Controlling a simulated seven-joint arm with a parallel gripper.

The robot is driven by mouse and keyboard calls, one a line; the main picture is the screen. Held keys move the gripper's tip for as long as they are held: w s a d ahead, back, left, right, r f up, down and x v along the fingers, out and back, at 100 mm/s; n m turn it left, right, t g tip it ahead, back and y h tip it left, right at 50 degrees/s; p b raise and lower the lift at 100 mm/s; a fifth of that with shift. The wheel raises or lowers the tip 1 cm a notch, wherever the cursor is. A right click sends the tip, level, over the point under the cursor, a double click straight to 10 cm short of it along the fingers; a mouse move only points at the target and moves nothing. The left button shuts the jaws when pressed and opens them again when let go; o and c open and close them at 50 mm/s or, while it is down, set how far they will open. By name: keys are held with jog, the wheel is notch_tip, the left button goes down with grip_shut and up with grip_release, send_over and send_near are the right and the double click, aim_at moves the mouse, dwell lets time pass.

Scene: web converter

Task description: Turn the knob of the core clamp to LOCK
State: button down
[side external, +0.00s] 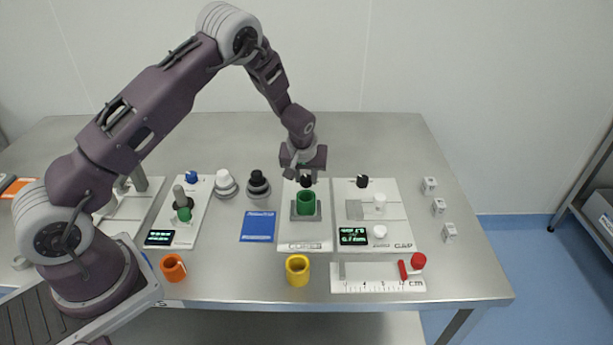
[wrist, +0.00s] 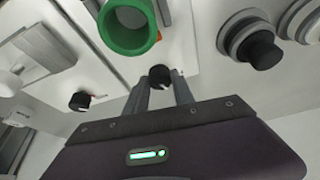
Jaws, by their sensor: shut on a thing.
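The core clamp is a white panel (side external: 291,235) with a green ring-shaped core (side external: 306,203) in a grey holder and a small black knob (side external: 306,182) behind it. My gripper (side external: 304,177) reaches down onto this knob from above. In the wrist view the black knob (wrist: 159,73) sits between the tips of my two fingers (wrist: 160,84), which are shut on it. The green core (wrist: 128,26) stands just beyond it. The knob's pointer direction and the LOCK lettering cannot be read.
A similar black knob (side external: 362,182) stands on the right panel, also in the wrist view (wrist: 80,101). A black-capped round fixture (side external: 257,184) and a white-capped one (side external: 225,183) stand left. Yellow (side external: 297,269) and orange (side external: 173,267) rings lie in front. The table's back is clear.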

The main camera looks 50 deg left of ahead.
jog(key=m, duration=0.2)
jog(key=m+h, duration=0.1)
jog(key=m, duration=0.1)
jog(key=m+t+h, duration=0.1)
jog(key=m, duration=0.1)
jog(key=shift+a, duration=0.25)
jog(key=m+h, duration=0.2)
jog(key=m, duration=0.3)
jog(key=shift+a, duration=0.15)
jog(key=shift+s+m, duration=0.1)
jog(key=shift+m, duration=0.3)
jog(key=c, duration=1.1)
grip_release()
jog(key=shift+o, duration=0.2)
jog(key=shift+r, duration=0.1)
jog(key=v, duration=0.6)
jog(key=shift+r, duration=0.45)
jog(key=shift+s+a, duration=0.15)
